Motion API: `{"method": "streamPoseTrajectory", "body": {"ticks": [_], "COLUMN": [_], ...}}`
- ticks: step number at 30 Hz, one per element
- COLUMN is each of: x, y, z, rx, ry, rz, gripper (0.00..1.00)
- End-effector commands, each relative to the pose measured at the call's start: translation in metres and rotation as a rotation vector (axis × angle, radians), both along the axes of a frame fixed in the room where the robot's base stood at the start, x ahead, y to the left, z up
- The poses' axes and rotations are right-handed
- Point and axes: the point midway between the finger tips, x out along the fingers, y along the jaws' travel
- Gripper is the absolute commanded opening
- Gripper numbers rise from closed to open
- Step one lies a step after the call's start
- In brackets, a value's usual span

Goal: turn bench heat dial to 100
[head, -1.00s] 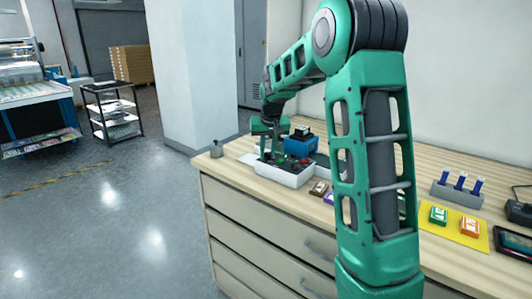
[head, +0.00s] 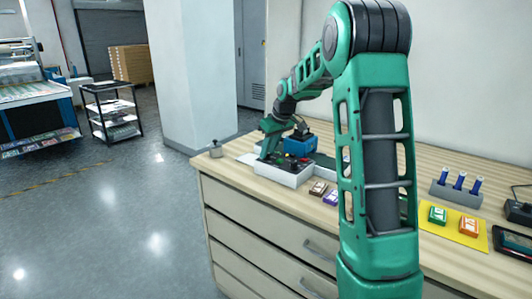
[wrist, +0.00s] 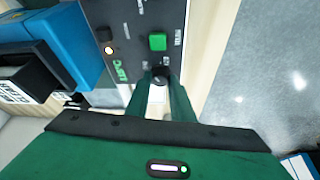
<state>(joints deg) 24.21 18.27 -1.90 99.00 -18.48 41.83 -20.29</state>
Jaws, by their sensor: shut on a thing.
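The heat dial is a dark round knob (wrist: 161,72) on a dark control panel (wrist: 125,38) in the wrist view. My gripper (wrist: 160,82) is shut on the knob, with one green finger on each side of it. The dial's scale and pointer are too small to read. In the head view my gripper (head: 267,148) reaches down, tilted, over the left part of the white bench unit (head: 292,180) with its dark top. The knob is hidden there.
A blue machine (head: 300,144) stands right behind the unit. Small boxes (head: 318,188) lie to the right.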

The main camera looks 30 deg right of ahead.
Motion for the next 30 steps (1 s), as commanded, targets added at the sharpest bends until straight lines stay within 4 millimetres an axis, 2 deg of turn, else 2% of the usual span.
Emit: {"method": "streamPoseTrajectory", "body": {"ticks": [6,15,30], "x": [0.0003,0.0011,0.0015], "y": [-0.0049,-0.0068,-0.0080], "z": [0.0000,0.0005,0.0006], "rx": [-0.001,-0.002,-0.002], "ry": [0.000,-0.001,-0.001], "rz": [0.179,0.361,0.444], "gripper": [0.00,0.00,0.00]}}
